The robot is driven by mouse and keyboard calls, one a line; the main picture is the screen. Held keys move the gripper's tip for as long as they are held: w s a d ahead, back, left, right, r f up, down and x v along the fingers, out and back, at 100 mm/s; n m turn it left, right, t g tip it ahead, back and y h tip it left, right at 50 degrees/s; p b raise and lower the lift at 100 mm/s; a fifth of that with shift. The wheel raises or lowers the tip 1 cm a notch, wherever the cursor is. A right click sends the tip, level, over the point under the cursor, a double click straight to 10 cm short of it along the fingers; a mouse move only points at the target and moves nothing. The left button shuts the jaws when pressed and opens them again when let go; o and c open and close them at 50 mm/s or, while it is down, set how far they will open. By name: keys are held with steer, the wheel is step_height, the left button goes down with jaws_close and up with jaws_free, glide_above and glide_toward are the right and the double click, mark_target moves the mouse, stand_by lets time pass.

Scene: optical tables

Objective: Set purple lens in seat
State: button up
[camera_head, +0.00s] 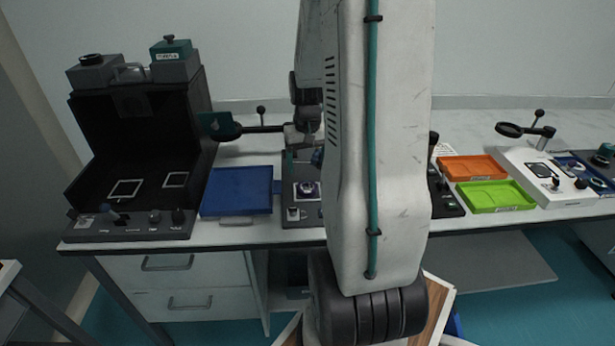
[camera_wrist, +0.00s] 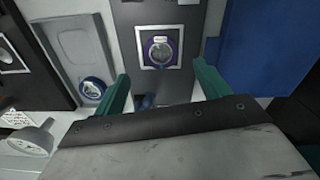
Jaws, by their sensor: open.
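In the wrist view a purple-rimmed round lens (camera_wrist: 161,49) lies inside a white square outline, the seat (camera_wrist: 140,36), on a dark grey panel. It looks flat, with a small pale label at its upper edge. In the head view the same spot (camera_head: 307,188) shows as a small round piece on the dark unit beside my arm. My gripper (camera_wrist: 162,78) is open, its two green fingers apart and nothing between them. The lens shows beyond the gap between the fingertips, apart from both. In the head view my arm hides much of this area.
A blue tray (camera_head: 236,191) lies left of the unit, and a black open-fronted box (camera_head: 135,150) stands farther left. A blue-rimmed round piece (camera_wrist: 92,88) sits in a grey holder in the wrist view. Orange (camera_head: 473,168) and green (camera_head: 495,196) trays lie to the right.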

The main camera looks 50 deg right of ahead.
steer(key=s+a+r+n, duration=0.2)
steer(key=a+r+n, duration=0.2)
steer(key=a+r, duration=1.3)
steer(key=s+a+n+t, duration=0.1)
steer(key=s+a+n, duration=0.2)
steer(key=s+a, duration=0.7)
steer(key=a, duration=0.3)
steer(key=shift+s+a+r+n, duration=0.15)
steer(key=shift+s+r+n, duration=0.1)
steer(key=shift+s+n, duration=0.05)
